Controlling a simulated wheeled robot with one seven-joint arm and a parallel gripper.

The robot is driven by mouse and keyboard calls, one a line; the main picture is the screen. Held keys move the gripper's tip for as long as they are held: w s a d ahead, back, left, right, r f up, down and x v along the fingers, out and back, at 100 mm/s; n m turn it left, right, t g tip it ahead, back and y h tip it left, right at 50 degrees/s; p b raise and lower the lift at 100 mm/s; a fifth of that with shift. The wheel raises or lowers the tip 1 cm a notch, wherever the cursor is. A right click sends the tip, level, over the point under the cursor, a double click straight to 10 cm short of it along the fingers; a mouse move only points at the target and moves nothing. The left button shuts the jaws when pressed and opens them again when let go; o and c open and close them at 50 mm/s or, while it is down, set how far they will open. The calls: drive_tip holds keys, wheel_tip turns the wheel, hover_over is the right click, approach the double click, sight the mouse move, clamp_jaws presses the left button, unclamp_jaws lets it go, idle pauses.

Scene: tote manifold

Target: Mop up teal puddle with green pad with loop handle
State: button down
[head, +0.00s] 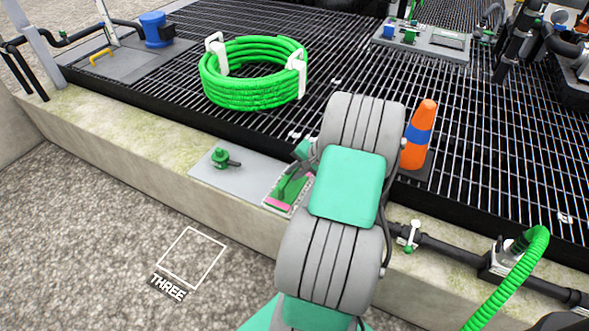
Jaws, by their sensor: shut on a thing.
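My gripper (304,152) is only partly in view. My own arm hides most of it, and its fingertips cannot be made out clearly. A green piece (291,187) with a pink strip along its front edge is just below it, over a small pale-rimmed tray or frame (268,203). The green piece looks like the green pad, and my gripper is shut on it. Its loop handle cannot be made out. I see no teal puddle in this view; my arm covers the area to the right of the tray.
A grey plate (228,174) with a green valve fitting (220,157) lies left of the tray on the concrete ledge (120,150). A coiled green hose (250,95) lies on the grating behind. An orange cone (414,150) stands close to my arm's right. Gravel at lower left is clear.

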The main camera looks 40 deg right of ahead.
sight(295, 187)
wheel_tip(295, 187, down, 6)
drive_tip(key=b, duration=0.5)
drive_tip(key=shift+b, duration=0.35)
drive_tip(key=shift+f+b, duration=0.3)
drive_tip(key=shift+f, duration=0.55)
